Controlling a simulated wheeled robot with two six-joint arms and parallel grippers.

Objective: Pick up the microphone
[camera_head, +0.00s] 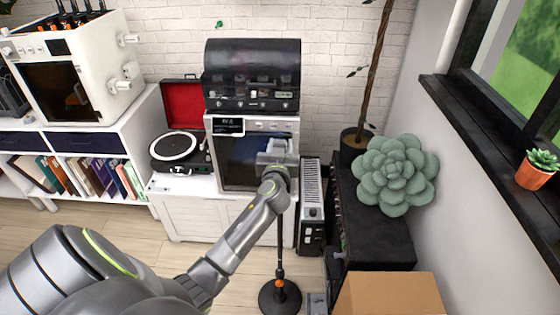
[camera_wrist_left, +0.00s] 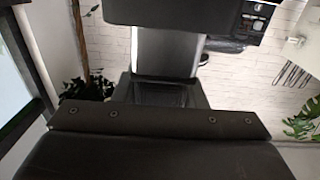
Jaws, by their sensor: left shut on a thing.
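A microphone stand (camera_head: 280,240) shows in the head view as a thin black pole with a small orange collar and a round black base on the floor. It rises upright behind my left forearm. Its upper end and the microphone head are hidden by my arm and gripper. My left gripper (camera_head: 277,151) is at the top of this line, in front of the white printer-like machine, and is shut on the microphone, though the grip itself is not clear to see. In the left wrist view dark gripper parts fill the lower half. My right gripper is not in view.
Behind the gripper stand a white cabinet (camera_head: 190,217), a grey machine (camera_head: 238,165) with a black unit (camera_head: 252,70) on top, and a turntable (camera_head: 178,150). To the right are a black cabinet (camera_head: 375,237), a succulent (camera_head: 395,175) and a cardboard box (camera_head: 390,293).

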